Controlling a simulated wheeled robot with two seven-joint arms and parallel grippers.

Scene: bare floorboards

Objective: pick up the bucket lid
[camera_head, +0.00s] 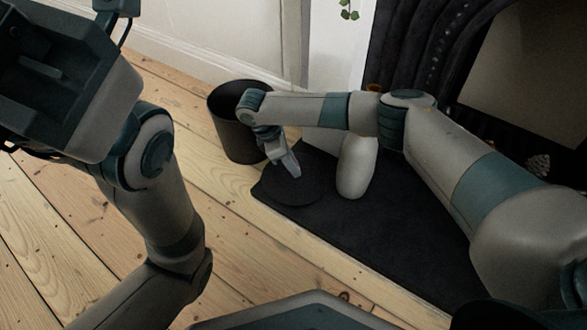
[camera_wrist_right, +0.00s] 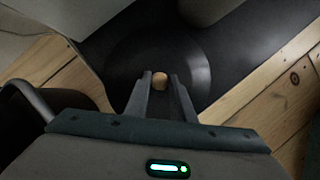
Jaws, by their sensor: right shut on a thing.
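The bucket lid (camera_head: 290,193) is a dark round disc on the dark mat, hard to tell from it in the head view. In the right wrist view the lid (camera_wrist_right: 196,66) shows as a dark circle with a small wooden knob (camera_wrist_right: 160,80) at its middle. My right gripper (camera_head: 291,170) comes down over the lid; its fingers (camera_wrist_right: 160,88) are shut on the knob. The lid appears low, at or close to the mat; I cannot tell whether it touches. The dark bucket (camera_head: 236,140) stands upright behind and left of the lid.
The black mat or slab (camera_head: 390,235) borders a dark fireplace (camera_head: 405,45) at the right. A pale rounded object (camera_head: 355,168) stands close to the right of the lid, under my right arm. Bare floorboards (camera_head: 235,225) lie open at the left, before a white wall (camera_head: 235,40).

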